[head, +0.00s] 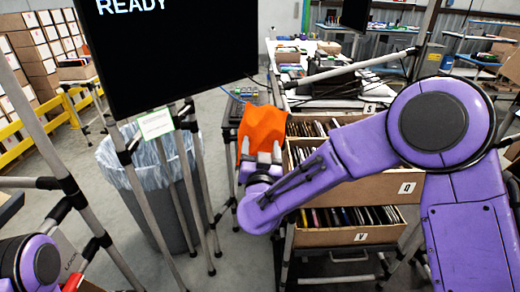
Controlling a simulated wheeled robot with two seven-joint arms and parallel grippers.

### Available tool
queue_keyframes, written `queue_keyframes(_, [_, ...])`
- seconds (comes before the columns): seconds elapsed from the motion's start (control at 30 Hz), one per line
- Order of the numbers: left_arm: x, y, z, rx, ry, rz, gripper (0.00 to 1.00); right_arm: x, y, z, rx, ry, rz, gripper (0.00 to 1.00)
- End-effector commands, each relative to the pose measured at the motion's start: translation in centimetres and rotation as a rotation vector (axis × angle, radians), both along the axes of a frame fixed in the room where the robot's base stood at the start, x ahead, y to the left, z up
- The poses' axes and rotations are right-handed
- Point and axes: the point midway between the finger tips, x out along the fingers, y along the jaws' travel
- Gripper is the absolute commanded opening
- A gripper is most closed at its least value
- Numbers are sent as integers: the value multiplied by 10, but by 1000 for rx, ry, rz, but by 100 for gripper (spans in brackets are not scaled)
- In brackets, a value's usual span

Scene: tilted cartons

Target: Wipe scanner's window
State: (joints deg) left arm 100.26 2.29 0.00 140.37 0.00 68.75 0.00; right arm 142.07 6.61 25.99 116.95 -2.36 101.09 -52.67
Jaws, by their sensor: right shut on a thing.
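An orange cloth (263,127) is held up at the centre of the head view, bunched at its lower edge. My right gripper (262,157) is shut on the cloth, with its pale fingers at the cloth's lower part. The cloth is in front of a small stand with a dark device (243,95) on it, and hides part of it. I cannot tell whether the cloth touches anything behind it. I cannot make out a scanner window. Part of my left arm shows at the bottom left; its gripper is out of view.
A black monitor (170,45) reading "READY" hangs at the upper left on grey poles. Below it stands a grey bin (170,215) with a clear liner. Cartons of files (350,236), marked with letters, sit on a rack beneath my right arm.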

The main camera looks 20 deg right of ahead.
Motion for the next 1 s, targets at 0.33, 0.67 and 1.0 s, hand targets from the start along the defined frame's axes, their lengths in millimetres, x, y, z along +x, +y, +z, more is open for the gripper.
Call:
queue_keyframes(0.33, [0, 0, 1, 0, 0, 0, 43, 4, -3, 0, 0, 0, 0, 49])
queue_keyframes(0.67, [0, 0, 7, 0, 0, 0, 43, -6, -33, 1, 0, -1, 0, 49])
queue_keyframes(1.0, [0, 0, 9, 0, 0, 0, 43, -4, -38, 0, 0, 0, 1, 49])
